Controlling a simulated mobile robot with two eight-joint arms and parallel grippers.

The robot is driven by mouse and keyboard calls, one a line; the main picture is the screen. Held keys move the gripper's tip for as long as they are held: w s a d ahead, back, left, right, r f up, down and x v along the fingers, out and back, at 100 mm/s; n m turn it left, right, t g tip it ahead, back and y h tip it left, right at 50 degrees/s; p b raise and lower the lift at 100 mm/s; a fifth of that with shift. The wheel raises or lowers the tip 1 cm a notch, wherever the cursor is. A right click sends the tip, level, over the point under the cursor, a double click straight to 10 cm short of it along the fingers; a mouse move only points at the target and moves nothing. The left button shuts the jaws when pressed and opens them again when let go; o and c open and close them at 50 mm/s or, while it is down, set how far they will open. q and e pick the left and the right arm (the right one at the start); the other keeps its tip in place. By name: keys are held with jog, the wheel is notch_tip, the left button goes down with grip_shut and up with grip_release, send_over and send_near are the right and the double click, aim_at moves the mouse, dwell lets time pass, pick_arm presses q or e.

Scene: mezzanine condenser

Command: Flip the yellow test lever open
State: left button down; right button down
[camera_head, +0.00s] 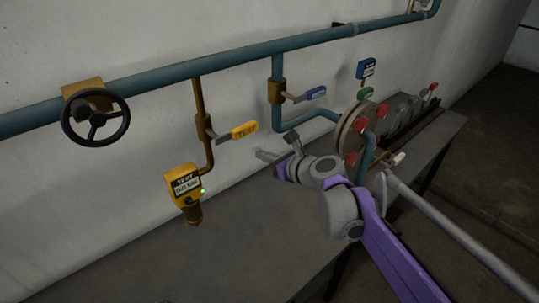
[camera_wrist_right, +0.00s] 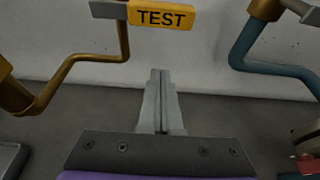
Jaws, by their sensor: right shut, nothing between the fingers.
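The yellow test lever (camera_head: 244,130) sticks out sideways to the right from a valve on a thin brown vertical pipe (camera_head: 201,100). Its handle reads TEST and also shows at the top of the right wrist view (camera_wrist_right: 162,15), with its grey arm (camera_wrist_right: 108,9) to the left. My right gripper (camera_head: 268,156) is below and slightly right of the handle in the head view. Its fingers (camera_wrist_right: 160,75) are shut and empty, pointing toward the wall just below the handle, apart from it. My left gripper is not in view.
A yellow test device (camera_head: 185,186) with a green light hangs at the brown pipe's lower end. A black handwheel (camera_head: 95,118) is at left. The grey bench (camera_head: 240,235) has clear space.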

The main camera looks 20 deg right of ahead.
aim_at(237, 133)
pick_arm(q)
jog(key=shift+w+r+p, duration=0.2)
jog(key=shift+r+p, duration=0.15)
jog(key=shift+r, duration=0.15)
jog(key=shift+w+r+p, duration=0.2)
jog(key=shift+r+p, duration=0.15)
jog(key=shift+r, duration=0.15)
pick_arm(e)
jog(key=shift+w+a+r, duration=0.3)
jog(key=shift+w+r, duration=0.05)
jog(key=shift+w, duration=0.5)
jog(key=shift+w+a+r, duration=0.3)
jog(key=shift+w+r, duration=0.05)
jog(key=shift+w, duration=0.5)
jog(key=shift+w+a+r, duration=0.3)
jog(key=shift+w+r, duration=0.05)
jog(key=shift+w, duration=0.5)
jog(key=shift+s, duration=0.1)
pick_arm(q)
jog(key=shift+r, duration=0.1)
pick_arm(e)
jog(key=shift+r, duration=0.15)
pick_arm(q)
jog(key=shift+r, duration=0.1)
pick_arm(e)
jog(key=shift+r+n, duration=0.15)
jog(key=shift+n, duration=0.15)
